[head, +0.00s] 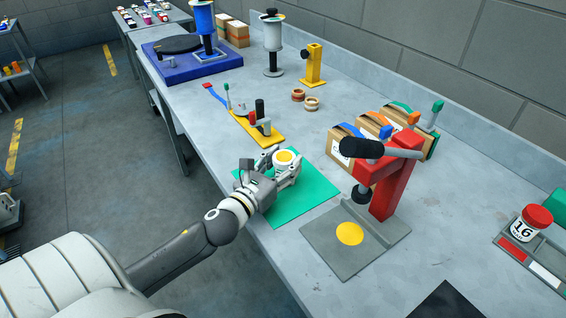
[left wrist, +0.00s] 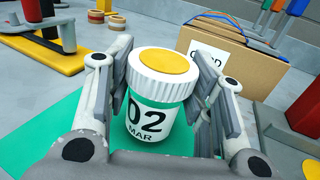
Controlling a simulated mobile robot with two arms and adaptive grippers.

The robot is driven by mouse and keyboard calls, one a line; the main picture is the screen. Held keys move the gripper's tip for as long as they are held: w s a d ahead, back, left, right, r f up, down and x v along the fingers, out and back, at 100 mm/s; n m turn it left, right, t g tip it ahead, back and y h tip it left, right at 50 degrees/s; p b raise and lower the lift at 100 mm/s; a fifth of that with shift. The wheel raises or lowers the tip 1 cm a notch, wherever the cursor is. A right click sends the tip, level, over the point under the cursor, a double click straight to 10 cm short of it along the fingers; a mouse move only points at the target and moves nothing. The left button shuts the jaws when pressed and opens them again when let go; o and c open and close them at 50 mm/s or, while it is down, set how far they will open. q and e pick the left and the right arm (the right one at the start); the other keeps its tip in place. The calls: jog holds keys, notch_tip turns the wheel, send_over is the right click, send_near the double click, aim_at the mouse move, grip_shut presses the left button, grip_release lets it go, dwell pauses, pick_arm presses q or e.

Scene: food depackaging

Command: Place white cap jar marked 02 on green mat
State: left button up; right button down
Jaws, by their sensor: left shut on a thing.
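The jar marked 02 (left wrist: 150,112) has a white ribbed cap with a yellow disc on top and a label reading "02 MAR". It also shows in the head view (head: 286,157), mostly hidden by the fingers. My left gripper (head: 284,168) is shut on it, with a finger on each side in the left wrist view (left wrist: 160,100). The jar is upright over the green mat (head: 307,190). I cannot tell whether its base touches the mat. My right gripper is not in view.
A red press (head: 385,185) on a grey base stands right of the mat. Cardboard boxes (head: 343,150) stand behind it. A yellow fixture (head: 262,128) lies behind the mat. A red-capped jar marked 16 (head: 530,222) stands in a tray at far right.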

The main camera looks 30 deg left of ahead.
pick_arm(q)
jog(key=shift+f, duration=0.2)
jog(key=o, duration=1.1)
jog(key=shift+r, duration=0.1)
jog(key=shift+r, duration=0.2)
jog(key=shift+s+f, duration=0.2)
jog(key=shift+s, duration=0.1)
jog(key=s+b, duration=0.2)
jog(key=s, duration=0.7)
jog(key=shift+s+b, duration=0.35)
jog(key=shift+s+r, duration=0.1)
jog(key=shift+s, duration=0.75)
